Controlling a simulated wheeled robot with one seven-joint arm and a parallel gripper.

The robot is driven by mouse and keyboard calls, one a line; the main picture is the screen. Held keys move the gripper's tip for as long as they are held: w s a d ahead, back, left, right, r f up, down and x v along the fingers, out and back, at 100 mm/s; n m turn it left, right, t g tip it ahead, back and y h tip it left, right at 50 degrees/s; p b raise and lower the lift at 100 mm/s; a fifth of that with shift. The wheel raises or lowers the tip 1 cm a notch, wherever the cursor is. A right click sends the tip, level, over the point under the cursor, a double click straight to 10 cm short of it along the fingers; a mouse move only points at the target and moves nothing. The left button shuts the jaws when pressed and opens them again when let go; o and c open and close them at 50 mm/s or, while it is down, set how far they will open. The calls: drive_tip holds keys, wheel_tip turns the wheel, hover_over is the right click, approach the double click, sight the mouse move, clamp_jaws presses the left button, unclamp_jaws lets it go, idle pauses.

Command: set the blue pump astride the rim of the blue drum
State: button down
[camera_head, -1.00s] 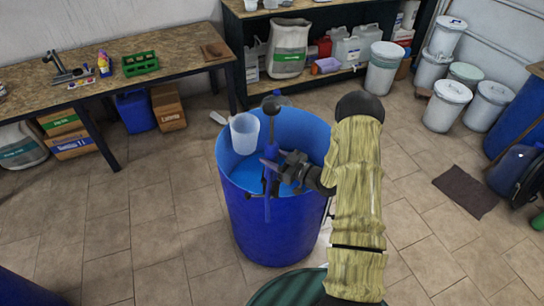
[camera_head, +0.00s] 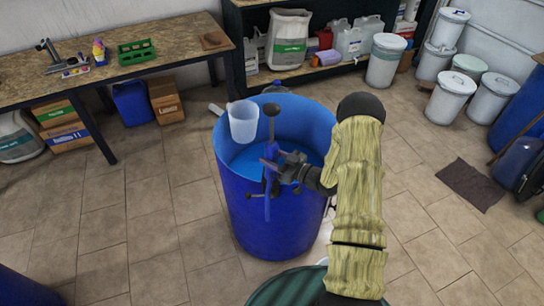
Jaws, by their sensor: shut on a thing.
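The blue drum (camera_head: 268,225) stands open-topped on the tiled floor, with blue liquid or a blue inside showing. The blue pump (camera_head: 267,205) is upright at the drum's near rim, with a black knob on top and black side screws. My gripper (camera_head: 283,168) is shut on the pump's body from the right. The pump's lower blue part shows against the drum's near outer wall. My gripper and the pump hide part of the rim, so I cannot tell whether the pump straddles or touches it.
A translucent jug (camera_head: 242,122) shows at the drum's back-left rim. A wooden workbench (camera_head: 180,48) stands at the back left. Shelves (camera_head: 330,70) with containers and several white buckets (camera_head: 450,95) are behind and right. A green lid (camera_head: 285,288) is at the near edge. Floor left of the drum is clear.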

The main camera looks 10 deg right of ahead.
drive_tip(key=shift+f+b, duration=0.8)
drive_tip(key=shift+f, duration=0.35)
drive_tip(key=c, duration=0.8)
unclamp_jaws()
drive_tip(key=shift+c, duration=0.2)
drive_tip(key=shift+o, duration=0.5)
drive_tip(key=shift+f, duration=0.15)
drive_tip(key=b+v, duration=0.4)
drive_tip(key=v, duration=1.3)
drive_tip(key=shift+s+d, duration=0.1)
drive_tip(key=shift+d, duration=0.05)
